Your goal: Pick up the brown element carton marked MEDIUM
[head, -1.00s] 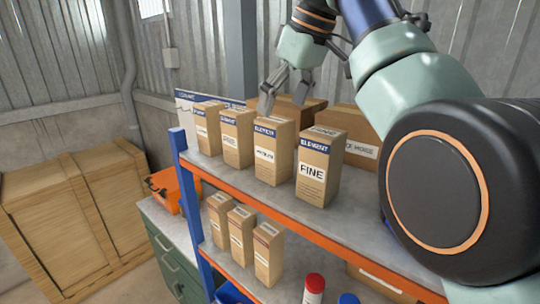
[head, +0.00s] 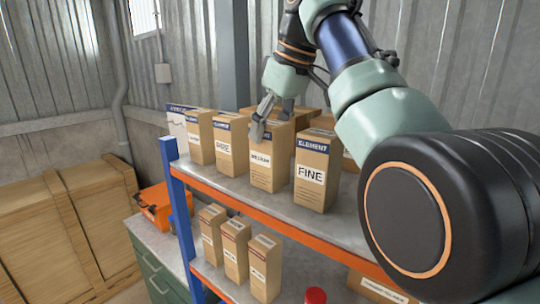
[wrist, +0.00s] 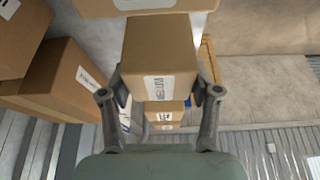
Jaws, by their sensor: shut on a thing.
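The brown element carton marked MEDIUM (head: 268,172) stands upright on the upper shelf, second from the right in the front row. It also shows in the wrist view (wrist: 158,50), with its label facing my gripper. My gripper (head: 271,121) is over its top with a finger on either side, shut on it. In the wrist view the fingers (wrist: 160,94) flank the carton. I cannot see a gap under the carton. A carton marked FINE (head: 313,190) stands close at its right.
Two similar cartons stand at its left, the nearer one (head: 230,158) close by. Larger brown boxes (wrist: 68,85) are behind. Smaller cartons (head: 235,250) stand on the lower shelf. The orange shelf edge (head: 290,238) runs along the front. A wooden crate (head: 70,225) is at the left.

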